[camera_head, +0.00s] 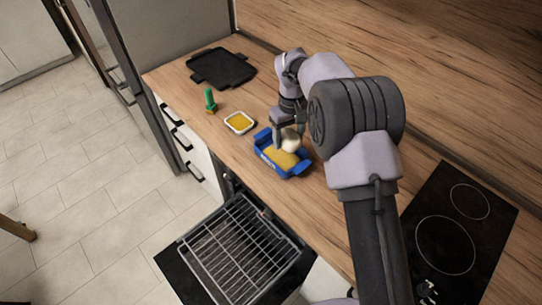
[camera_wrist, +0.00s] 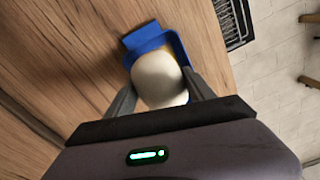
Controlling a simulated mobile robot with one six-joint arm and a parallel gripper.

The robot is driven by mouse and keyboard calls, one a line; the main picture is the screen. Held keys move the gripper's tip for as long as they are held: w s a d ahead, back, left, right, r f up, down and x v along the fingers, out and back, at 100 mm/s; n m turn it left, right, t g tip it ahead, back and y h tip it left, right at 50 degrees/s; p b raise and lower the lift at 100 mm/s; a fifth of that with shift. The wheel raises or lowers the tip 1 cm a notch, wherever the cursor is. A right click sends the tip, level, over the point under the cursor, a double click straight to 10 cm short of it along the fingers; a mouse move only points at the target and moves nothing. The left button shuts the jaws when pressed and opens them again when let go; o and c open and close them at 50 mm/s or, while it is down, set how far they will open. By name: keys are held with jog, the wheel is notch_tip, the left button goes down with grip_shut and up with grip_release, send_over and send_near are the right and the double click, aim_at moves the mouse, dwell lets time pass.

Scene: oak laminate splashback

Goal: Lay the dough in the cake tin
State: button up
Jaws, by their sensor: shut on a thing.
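The dough, a smooth cream-white rounded lump (camera_head: 291,142), is between the fingers of my gripper (camera_head: 284,136). In the wrist view the dough (camera_wrist: 157,78) fills the space between the two fingers of my gripper (camera_wrist: 161,95), which is shut on it. The blue cake tin (camera_head: 264,140), with a handle at each end, is on the counter below the dough. Its inside shows yellow-tan. In the wrist view the tin's blue rim (camera_wrist: 147,41) shows behind the dough, which hides most of the tin. I cannot tell whether the dough touches the tin.
A small white dish with yellow contents (camera_head: 239,122) stands left of the tin. A green-handled item (camera_head: 209,100) and a black tray (camera_head: 221,68) are farther back. A black hob (camera_head: 446,235) is at right. An open oven rack (camera_head: 240,250) juts out below the counter (camera_head: 190,113).

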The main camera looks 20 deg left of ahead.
aim_at(287, 162)
notch_tip(287, 162, down, 9)
jog(key=shift+d+b, duration=0.15)
jog(key=shift+b, duration=0.85)
